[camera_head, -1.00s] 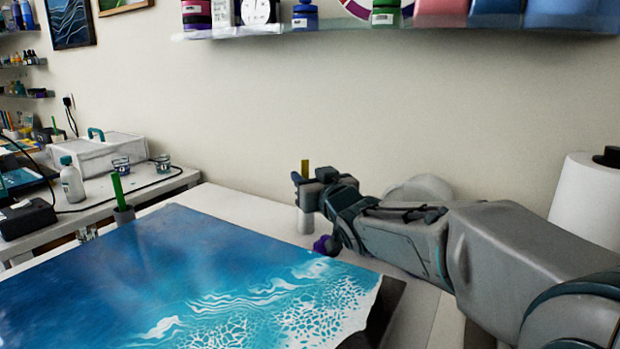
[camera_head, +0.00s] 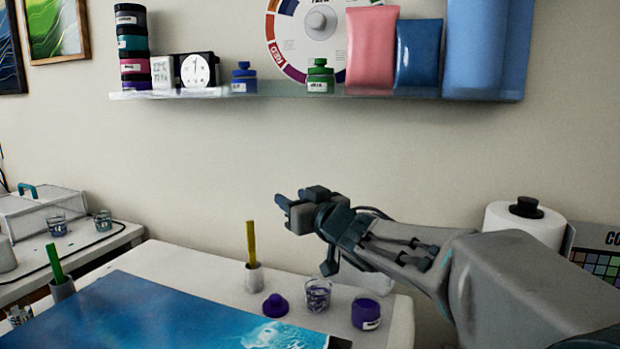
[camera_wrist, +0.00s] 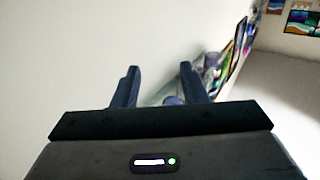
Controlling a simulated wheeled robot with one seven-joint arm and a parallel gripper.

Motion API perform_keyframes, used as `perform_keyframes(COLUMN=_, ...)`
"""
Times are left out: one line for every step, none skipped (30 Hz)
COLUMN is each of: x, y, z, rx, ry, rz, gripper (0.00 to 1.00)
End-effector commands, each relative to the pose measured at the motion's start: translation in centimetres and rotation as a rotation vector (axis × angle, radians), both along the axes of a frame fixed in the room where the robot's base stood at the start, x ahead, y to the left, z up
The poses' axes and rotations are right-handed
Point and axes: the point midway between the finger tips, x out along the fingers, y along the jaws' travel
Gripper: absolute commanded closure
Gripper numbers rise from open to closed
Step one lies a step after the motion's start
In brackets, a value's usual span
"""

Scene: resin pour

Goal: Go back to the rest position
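My gripper (camera_head: 283,210) is raised in front of the bare wall, above the back of the white table (camera_head: 190,262). In the wrist view my gripper (camera_wrist: 158,80) shows two dark fingers spread well apart with nothing between them. Below it on the table are a purple cap (camera_head: 276,306), a clear glass cup (camera_head: 318,295) and a purple jar (camera_head: 366,314). None of them touches the gripper.
A blue resin panel (camera_head: 150,315) covers the table's front left. A cup with a yellow stick (camera_head: 252,265) stands behind it. A wall shelf (camera_head: 270,96) with jars and pouches hangs above. A paper roll (camera_head: 525,222) stands at the right.

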Motion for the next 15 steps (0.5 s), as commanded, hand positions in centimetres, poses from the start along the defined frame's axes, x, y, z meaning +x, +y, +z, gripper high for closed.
perform_keyframes(x=-0.1, y=-0.9, z=0.9, rx=-0.001, ry=0.001, rz=-0.003, gripper=0.61)
perform_keyframes(x=-0.1, y=-1.3, z=1.1, rx=-0.001, ry=0.001, rz=-0.002, gripper=0.61)
perform_keyframes(x=-0.2, y=-1.7, z=1.3, rx=0.000, ry=0.000, rz=-0.001, gripper=0.61)
perform_keyframes(x=-0.2, y=-2.0, z=1.4, rx=-0.001, ry=0.001, rz=-0.002, gripper=0.61)
perform_keyframes(x=-0.2, y=-2.3, z=1.6, rx=0.000, ry=0.001, rz=-0.002, gripper=0.61)
perform_keyframes(x=-0.2, y=-2.6, z=1.7, rx=-0.001, ry=0.001, rz=-0.001, gripper=0.61)
perform_keyframes(x=-0.3, y=-2.7, z=1.7, rx=-0.001, ry=0.001, rz=-0.001, gripper=0.61)
perform_keyframes(x=-0.3, y=-2.9, z=1.8, rx=-0.001, ry=0.001, rz=-0.003, gripper=0.61)
perform_keyframes(x=-0.3, y=-3.2, z=1.9, rx=-0.002, ry=0.005, rz=-0.011, gripper=0.61)
perform_keyframes(x=-0.3, y=-3.6, z=2.0, rx=-0.005, ry=0.009, rz=-0.024, gripper=0.61)
perform_keyframes(x=-0.4, y=-4.1, z=2.1, rx=-0.008, ry=0.015, rz=-0.042, gripper=0.61)
perform_keyframes(x=-0.4, y=-4.9, z=2.1, rx=-0.015, ry=0.030, rz=-0.077, gripper=0.61)
perform_keyframes(x=-0.4, y=-5.7, z=2.1, rx=-0.023, ry=0.043, rz=-0.111, gripper=0.61)
perform_keyframes(x=-0.5, y=-6.6, z=2.1, rx=-0.031, ry=0.061, rz=-0.150, gripper=0.61)
perform_keyframes(x=-0.8, y=-8.0, z=1.9, rx=-0.047, ry=0.093, rz=-0.209, gripper=0.61)
